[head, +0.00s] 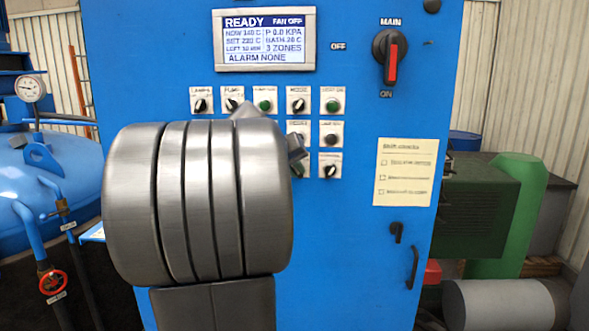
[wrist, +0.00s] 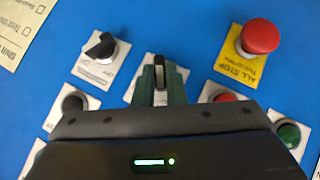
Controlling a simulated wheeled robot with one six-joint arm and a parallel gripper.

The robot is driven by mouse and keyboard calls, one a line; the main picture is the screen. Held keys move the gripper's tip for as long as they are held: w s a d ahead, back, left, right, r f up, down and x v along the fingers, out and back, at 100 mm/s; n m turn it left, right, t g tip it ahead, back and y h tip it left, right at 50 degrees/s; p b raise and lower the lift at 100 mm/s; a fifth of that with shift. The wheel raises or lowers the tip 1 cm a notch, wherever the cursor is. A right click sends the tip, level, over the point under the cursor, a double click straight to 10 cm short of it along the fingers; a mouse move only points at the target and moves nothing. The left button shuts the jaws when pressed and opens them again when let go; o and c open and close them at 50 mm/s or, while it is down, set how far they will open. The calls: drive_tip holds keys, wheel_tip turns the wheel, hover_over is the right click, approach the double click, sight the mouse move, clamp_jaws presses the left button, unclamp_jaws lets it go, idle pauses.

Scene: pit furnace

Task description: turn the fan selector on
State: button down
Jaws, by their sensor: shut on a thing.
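In the wrist view, my gripper (wrist: 160,80) is at the blue panel, with its two dark fingers either side of a selector knob (wrist: 159,68). It is shut on this knob, whose pale pointer line stands upright in the picture. The knob's plate is mostly covered and its label cannot be read, so I cannot confirm by name that it is the fan selector. In the head view, the display (head: 264,39) reads READY and FAN OFF. There my arm hides the lower left controls and most of my gripper.
In the wrist view, a black selector (wrist: 100,46) sits left of the held knob and a red ALL STOP button (wrist: 260,34) on a yellow plate sits right. A green button (wrist: 289,133) is close to my gripper. The MAIN switch (head: 390,58) is at the panel's upper right.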

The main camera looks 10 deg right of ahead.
drive_tip(key=shift+r, duration=0.1)
drive_tip(key=shift+s+d+m+t+y+p, duration=0.1)
drive_tip(key=shift+d+m+t+y+p, duration=0.35)
drive_tip(key=shift+y, duration=1)
drive_tip(key=shift+s+d+m+t+y+p, duration=0.1)
drive_tip(key=shift+m+t+y+p, duration=0.3)
drive_tip(key=shift+m+y+p, duration=0.7)
drive_tip(key=shift+d+m+t+y+p, duration=0.2)
drive_tip(key=shift+m+t+y+p, duration=0.25)
drive_tip(key=shift+m+y, duration=0.95)
drive_tip(key=shift+n+y, duration=0.45)
drive_tip(key=shift+y, duration=0.1)
drive_tip(key=c, duration=1.5)
unclamp_jaws()
drive_tip(key=shift+s, duration=0.15)
